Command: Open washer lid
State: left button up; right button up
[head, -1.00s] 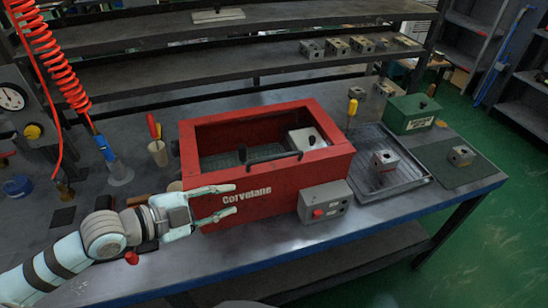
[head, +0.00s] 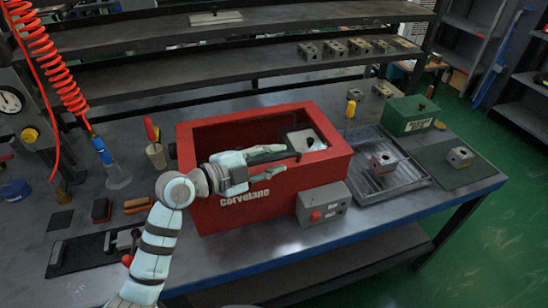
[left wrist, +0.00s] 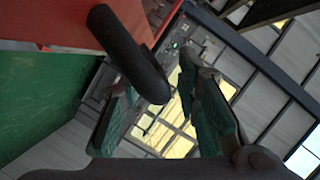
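The red washer (head: 250,205) marked "Corvelane" stands on the bench. Its top has a red frame around a large window or opening, through which a pale valve block (head: 305,142) shows inside. I cannot tell whether clear glass fills it. A black bar handle sits on the front of the top; in the head view my gripper mostly covers it. The handle (left wrist: 130,55) shows large in the left wrist view. My left gripper (head: 286,160) is open at the handle, with the handle's lower end between its fingers (left wrist: 160,105). Contact is unclear. My right gripper is out of view.
A grey box with a red button (head: 317,216) is at the washer's front right. A metal tray (head: 372,183) holding a block and a green box (head: 412,115) stand to the right. A screwdriver cup (head: 156,155) is behind left. Shelves run behind.

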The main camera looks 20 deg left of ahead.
pick_arm(q)
jog(key=shift+w+d+f, duration=0.1)
jog(key=shift+w+d, duration=0.1)
jog(key=shift+w, duration=0.05)
grip_shut()
jog(key=shift+a, duration=0.1)
